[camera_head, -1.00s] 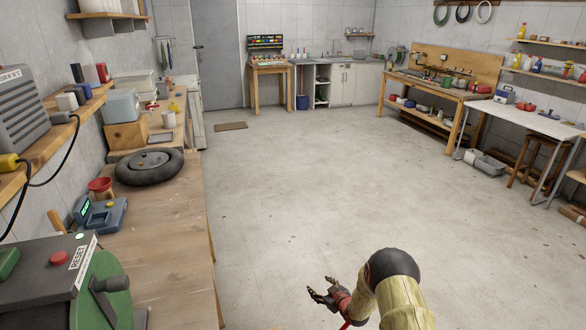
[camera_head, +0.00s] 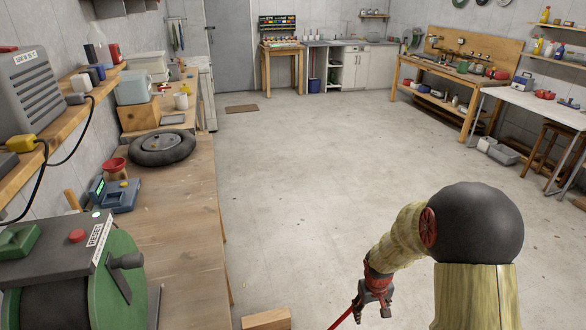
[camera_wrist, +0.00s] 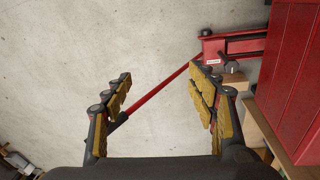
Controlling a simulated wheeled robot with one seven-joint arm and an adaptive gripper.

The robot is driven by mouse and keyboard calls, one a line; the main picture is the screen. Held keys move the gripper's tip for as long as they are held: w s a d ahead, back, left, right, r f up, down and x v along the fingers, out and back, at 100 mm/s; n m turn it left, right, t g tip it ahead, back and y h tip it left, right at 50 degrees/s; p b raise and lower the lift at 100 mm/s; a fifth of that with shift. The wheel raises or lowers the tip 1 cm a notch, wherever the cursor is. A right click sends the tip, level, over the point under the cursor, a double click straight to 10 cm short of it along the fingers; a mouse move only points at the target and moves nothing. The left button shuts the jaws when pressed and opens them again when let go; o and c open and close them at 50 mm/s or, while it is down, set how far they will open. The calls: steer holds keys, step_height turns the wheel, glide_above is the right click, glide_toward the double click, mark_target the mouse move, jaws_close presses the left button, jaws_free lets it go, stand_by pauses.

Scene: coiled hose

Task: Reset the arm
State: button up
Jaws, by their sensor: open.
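My gripper (camera_head: 374,298) hangs at the lower right of the head view, over the open floor and pointing down. My arm's yellowish sleeve and dark round joint show above and right of it. In the wrist view my gripper (camera_wrist: 160,105) has its two padded fingers wide apart, with only concrete floor and a red bar between them in the picture. The gripper holds nothing. A red bar (camera_wrist: 165,90) runs slantwise behind the fingers to a red jack-like tool (camera_wrist: 235,45) on the floor. The bar's end also shows below the gripper in the head view (camera_head: 342,320).
A wooden bench (camera_head: 180,215) on the left bears a green machine (camera_head: 120,275), a blue scale (camera_head: 115,195) and a black coiled ring (camera_head: 162,148). A wooden block (camera_head: 266,319) lies low in front. A red cabinet (camera_wrist: 292,80) stands right in the wrist view. The middle floor is clear.

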steer(key=s+a+r+t, duration=0.1)
steer(key=s+a+r, duration=0.1)
steer(key=s+r, duration=0.6)
steer(key=s+a+r+m+t+p, duration=0.1)
steer(key=s+r, duration=0.7)
steer(key=r, duration=0.8)
steer(key=s+a+r+t+y+p, duration=0.1)
steer(key=s+a+r+t, duration=0.1)
steer(key=s+r, duration=0.6)
step_height(320, 180, up, 4)
steer(key=shift+s+a+f+m+t, duration=0.1)
steer(key=shift+s+a+m+t, duration=0.05)
steer(key=shift+a+m+t, duration=0.15)
